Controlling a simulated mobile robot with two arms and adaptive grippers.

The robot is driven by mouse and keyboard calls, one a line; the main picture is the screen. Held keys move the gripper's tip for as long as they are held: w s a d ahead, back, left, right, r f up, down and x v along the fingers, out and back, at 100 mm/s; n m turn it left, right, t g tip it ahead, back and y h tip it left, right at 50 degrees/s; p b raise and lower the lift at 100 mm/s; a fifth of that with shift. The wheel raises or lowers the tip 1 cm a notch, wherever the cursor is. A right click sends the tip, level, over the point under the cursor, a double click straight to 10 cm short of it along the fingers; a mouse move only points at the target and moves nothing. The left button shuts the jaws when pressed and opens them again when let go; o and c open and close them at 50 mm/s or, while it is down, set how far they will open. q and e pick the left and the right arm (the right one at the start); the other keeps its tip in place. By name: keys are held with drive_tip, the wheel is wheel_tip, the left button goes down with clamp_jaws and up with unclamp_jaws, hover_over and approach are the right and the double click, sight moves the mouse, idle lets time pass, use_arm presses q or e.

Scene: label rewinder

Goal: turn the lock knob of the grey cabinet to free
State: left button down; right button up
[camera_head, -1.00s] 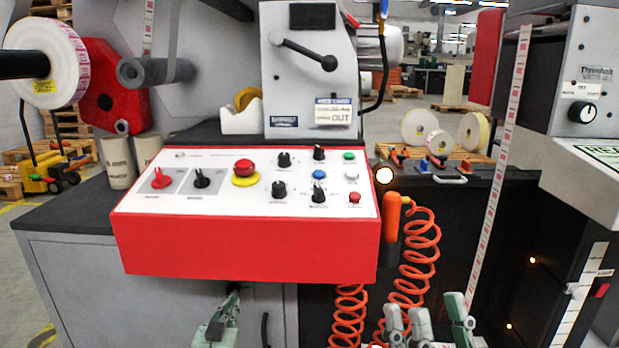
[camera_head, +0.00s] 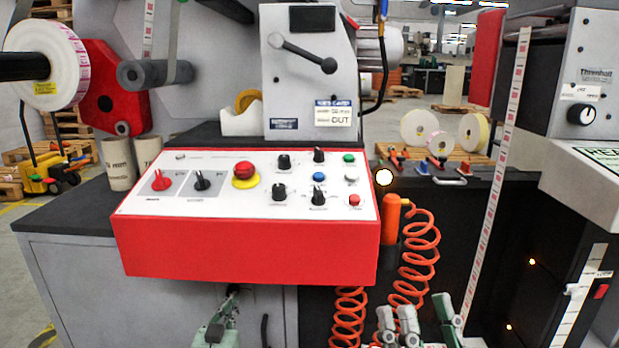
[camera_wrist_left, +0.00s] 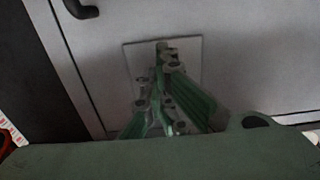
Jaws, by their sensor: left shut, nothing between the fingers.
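The grey cabinet (camera_head: 90,290) stands under the red control box; its door also fills the wrist view (camera_wrist_left: 255,60). My left gripper (camera_head: 232,292) is low in front of the door, partly under the box. In the left wrist view its fingers (camera_wrist_left: 161,46) are shut and empty, with the tips in front of a square light plate (camera_wrist_left: 134,62) on the door. The lock knob cannot be made out; the fingers cover the plate's middle. I cannot tell whether the tips touch anything. My right gripper (camera_head: 425,312) is at the bottom edge, its fingers apart and empty.
The red control box (camera_head: 245,255) overhangs the door. A dark door handle (camera_wrist_left: 82,9) is at the upper left of the wrist view. Orange coiled hoses (camera_head: 415,255) hang between the cabinet and my right gripper.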

use_arm(q)
drive_tip(key=shift+a+r+p, duration=0.1)
drive_tip(key=shift+a+p, duration=0.6)
drive_tip(key=shift+p, duration=0.65)
use_arm(e)
drive_tip(key=w+f+g+h, duration=0.2)
drive_tip(key=w+f+g, duration=0.4)
drive_tip(key=f, duration=0.5)
drive_tip(key=shift+g+h, duration=0.4)
drive_tip(key=shift+g, duration=0.2)
idle(1.4)
drive_tip(key=shift+f, duration=0.2)
